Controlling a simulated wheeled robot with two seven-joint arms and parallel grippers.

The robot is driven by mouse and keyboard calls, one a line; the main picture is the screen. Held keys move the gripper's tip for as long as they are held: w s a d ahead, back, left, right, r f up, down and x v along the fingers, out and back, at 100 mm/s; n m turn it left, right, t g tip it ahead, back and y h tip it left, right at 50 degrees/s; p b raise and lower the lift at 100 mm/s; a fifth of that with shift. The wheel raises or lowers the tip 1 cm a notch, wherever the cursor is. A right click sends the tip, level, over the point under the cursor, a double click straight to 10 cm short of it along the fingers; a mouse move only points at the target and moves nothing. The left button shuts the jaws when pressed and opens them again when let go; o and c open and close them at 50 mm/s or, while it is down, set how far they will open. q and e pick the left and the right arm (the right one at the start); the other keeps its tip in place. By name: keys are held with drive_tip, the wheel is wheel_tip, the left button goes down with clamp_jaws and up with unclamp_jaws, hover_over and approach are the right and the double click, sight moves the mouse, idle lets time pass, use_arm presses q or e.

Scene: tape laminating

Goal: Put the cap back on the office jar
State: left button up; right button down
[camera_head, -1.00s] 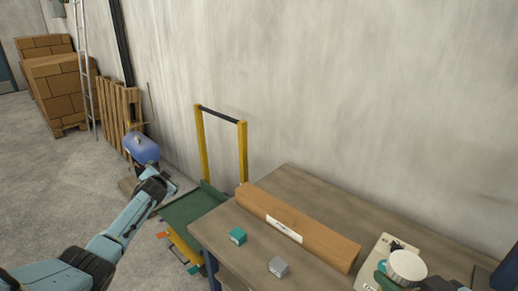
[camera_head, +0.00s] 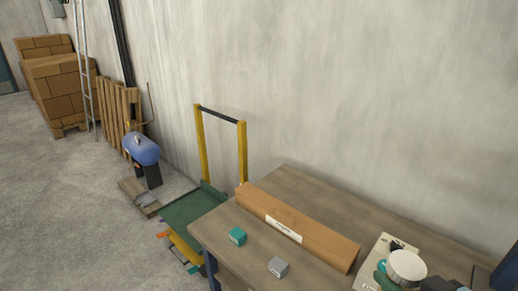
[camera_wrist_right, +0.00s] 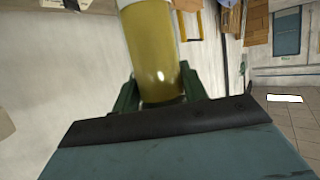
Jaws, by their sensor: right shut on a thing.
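A yellow, glossy jar (camera_wrist_right: 152,55) is held between the green fingers of my right gripper (camera_wrist_right: 160,92) in the right wrist view. A pale white band shows at the jar's end, cut off by the top edge. In the head view a round white top (camera_head: 407,265) shows at the lower right, with a green finger of my right gripper (camera_head: 396,282) beside it. I cannot tell whether this white top is a separate cap or how it is seated. The jar's body is mostly hidden there. My left gripper is out of view.
A long brown carton (camera_head: 297,226) lies across the workbench (camera_head: 320,194). A pale labelled item (camera_head: 376,254) lies by the gripper. A green cart (camera_head: 190,208) stands left of the bench.

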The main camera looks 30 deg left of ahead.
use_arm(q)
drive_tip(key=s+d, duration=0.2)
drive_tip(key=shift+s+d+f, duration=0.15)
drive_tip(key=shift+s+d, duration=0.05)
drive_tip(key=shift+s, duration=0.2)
use_arm(e)
drive_tip(key=shift+r, duration=0.1)
drive_tip(key=shift+w+d+m+h, duration=0.1)
drive_tip(key=shift+d+m+h, duration=0.2)
drive_tip(key=shift+d, duration=0.1)
drive_tip(key=d+f+m+t+h, duration=0.1)
drive_tip(key=d+m+t+h, duration=0.2)
drive_tip(key=d+m+h, duration=0.4)
drive_tip(key=d+h, duration=0.1)
drive_tip(key=d, duration=0.6)
drive_tip(key=shift+d, duration=0.15)
